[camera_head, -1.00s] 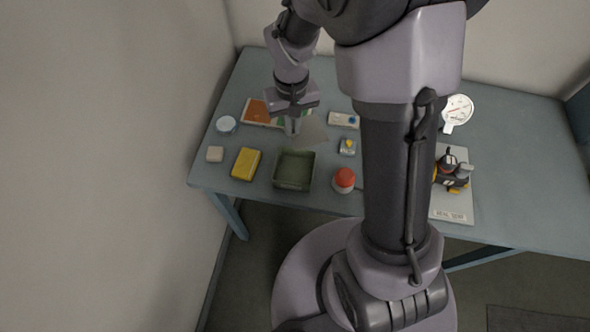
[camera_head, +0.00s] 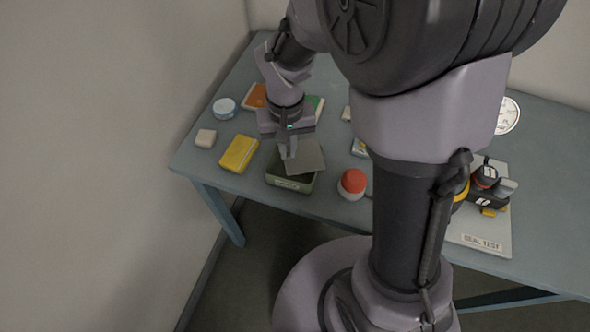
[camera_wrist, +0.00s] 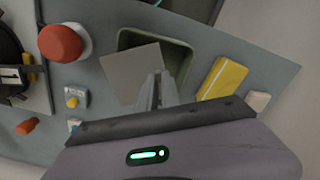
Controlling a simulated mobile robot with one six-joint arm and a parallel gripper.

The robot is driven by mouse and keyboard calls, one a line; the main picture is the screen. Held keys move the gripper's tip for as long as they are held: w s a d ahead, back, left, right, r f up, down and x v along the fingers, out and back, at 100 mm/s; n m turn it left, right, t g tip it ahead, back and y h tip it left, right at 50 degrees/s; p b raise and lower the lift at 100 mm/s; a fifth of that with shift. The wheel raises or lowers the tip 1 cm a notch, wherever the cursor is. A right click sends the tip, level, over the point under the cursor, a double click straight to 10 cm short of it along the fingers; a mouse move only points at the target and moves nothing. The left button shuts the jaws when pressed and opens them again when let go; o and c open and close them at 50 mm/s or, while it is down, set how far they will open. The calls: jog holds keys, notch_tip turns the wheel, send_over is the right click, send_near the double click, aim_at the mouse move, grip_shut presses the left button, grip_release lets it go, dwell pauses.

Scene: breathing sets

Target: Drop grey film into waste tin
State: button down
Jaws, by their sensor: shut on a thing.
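The grey film (camera_head: 305,155) is a thin flat square sheet. My gripper (camera_head: 290,150) is shut on its edge and holds it over the waste tin. The waste tin (camera_head: 291,184) is a dark green open box near the table's front edge. In the wrist view the film (camera_wrist: 131,73) covers part of the opening of the tin (camera_wrist: 183,45), and my gripper (camera_wrist: 157,77) reaches in from below the tin's picture position. The film hides much of the tin's inside. I cannot tell the exact gap between film and rim.
A yellow block (camera_head: 239,153) and a pale block (camera_head: 205,138) lie left of the tin. A red-topped round object (camera_head: 352,183) stands close on its right. The black device on the grey plate (camera_head: 480,235) is farther right.

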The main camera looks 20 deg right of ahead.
jog(key=c, duration=1.5)
grip_release()
jog(key=shift+r, duration=0.1)
notch_tip(320, 180, up, 17)
jog(key=p, duration=0.7)
jog(key=shift+r, duration=0.2)
jog(key=s+r+m+t+b, duration=0.1)
jog(key=s+t, duration=0.1)
jog(key=s, duration=0.2)
jog(key=s+r+m+t+y+b, duration=0.1)
jog(key=s+t, duration=0.1)
jog(key=s, duration=0.3)
jog(key=s+r+m+t+y+b, duration=0.1)
jog(key=s+b, duration=0.1)
jog(key=s, duration=0.2)
jog(key=shift+s+a+t, duration=0.35)
jog(key=shift+s+t, duration=0.05)
